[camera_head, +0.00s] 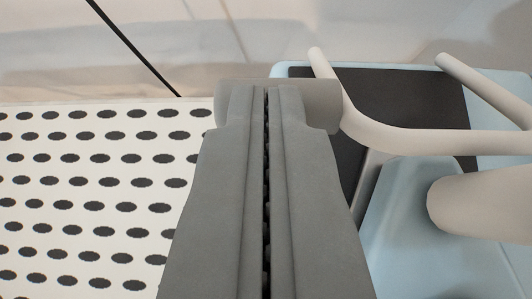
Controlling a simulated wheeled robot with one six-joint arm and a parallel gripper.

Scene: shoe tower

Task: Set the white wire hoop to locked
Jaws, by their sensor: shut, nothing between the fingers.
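The white wire hoop (395,138) is at the upper right in the head camera view. It is a thick off-white bent tube with two prongs pointing up and left, and it runs out of the right edge. My gripper (266,92) is in the middle of the view, with its two grey fingers pressed together and pointing away from me. Its tips are just left of the hoop's bend. I cannot tell whether they touch it. The fingers hide what lies directly beneath them.
The hoop is on a light blue body (405,225) with a dark panel (420,95). A rounded beige part (480,203) juts in from the right. A grey-beige block (322,105) shows behind my fingertips. A white surface with black dots (85,200) fills the left, clear of objects.

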